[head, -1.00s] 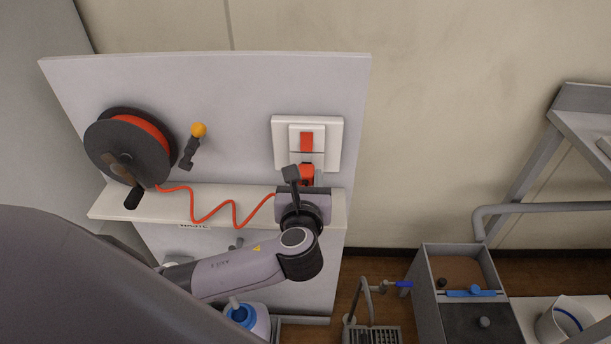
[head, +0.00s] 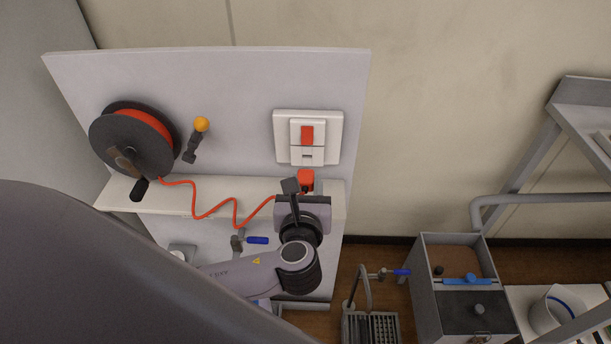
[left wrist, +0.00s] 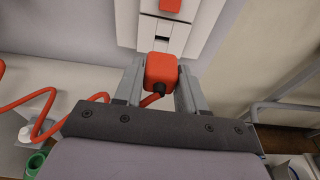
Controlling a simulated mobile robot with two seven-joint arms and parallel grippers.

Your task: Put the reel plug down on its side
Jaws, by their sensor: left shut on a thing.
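The reel plug (head: 306,178) is a small red block with a red cord at its back. My left gripper (left wrist: 161,85) is shut on it, one finger on each side, in the left wrist view. In the head view my left gripper (head: 304,187) holds the plug just below and in front of the white wall socket (head: 307,156), whose slot is now uncovered. The red cord (head: 208,212) runs left to the black and red cable reel (head: 133,142) on the panel. My right gripper is not in view.
A narrow white shelf (head: 118,197) runs along the panel below the reel and socket, with free room between them. A lever with an orange knob (head: 202,124) stands beside the reel. A blue-handled tap (head: 257,240) is below the shelf. A grey box (head: 427,285) stands at lower right.

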